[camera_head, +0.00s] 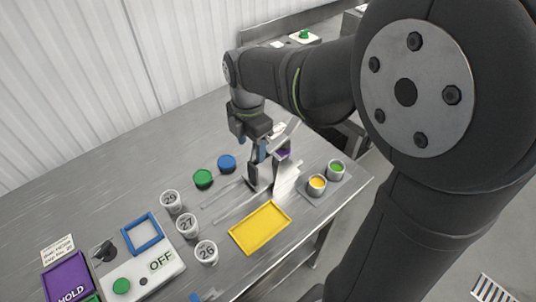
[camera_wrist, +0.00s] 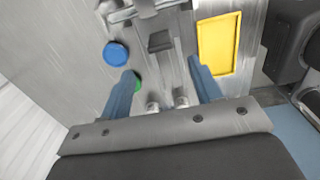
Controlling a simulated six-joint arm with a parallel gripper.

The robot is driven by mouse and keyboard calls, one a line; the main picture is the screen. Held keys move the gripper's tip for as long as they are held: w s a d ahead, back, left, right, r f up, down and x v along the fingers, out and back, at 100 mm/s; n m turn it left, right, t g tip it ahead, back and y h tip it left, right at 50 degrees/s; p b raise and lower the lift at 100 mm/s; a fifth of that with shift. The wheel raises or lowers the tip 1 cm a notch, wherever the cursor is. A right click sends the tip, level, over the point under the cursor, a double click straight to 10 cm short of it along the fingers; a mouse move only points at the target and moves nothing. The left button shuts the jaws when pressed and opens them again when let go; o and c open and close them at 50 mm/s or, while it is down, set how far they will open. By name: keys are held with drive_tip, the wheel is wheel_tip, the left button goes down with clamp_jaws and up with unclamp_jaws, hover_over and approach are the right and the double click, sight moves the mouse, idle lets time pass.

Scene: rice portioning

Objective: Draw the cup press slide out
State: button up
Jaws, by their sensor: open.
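The cup press (camera_head: 287,182) stands near the right part of the steel table, a pale upright body partly hidden by my gripper. Two pale rails (camera_head: 222,203) run from its base to the left over the table. In the wrist view a dark block (camera_wrist: 160,41) sits between the rails, near the press body (camera_wrist: 147,9); I take it for the slide. My gripper (camera_head: 259,166) is low at the press. In the wrist view its blue fingers (camera_wrist: 163,80) are wide apart with nothing gripped, spread on both sides of the rails, short of the dark block.
A yellow tray (camera_head: 260,228) lies close in front of the press. Blue (camera_head: 227,163) and green (camera_head: 203,178) discs lie behind the rails. Numbered cups (camera_head: 187,225) stand left. Small cups with yellow (camera_head: 317,185) and green (camera_head: 336,168) contents stand right.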

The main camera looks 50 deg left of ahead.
sight(252, 165)
wheel_tip(252, 165, down, 10)
drive_tip(key=shift+f, duration=0.15)
idle(0.3)
clamp_jaws()
drive_tip(key=s, duration=1.4)
drive_tip(key=shift+s, duration=0.25)
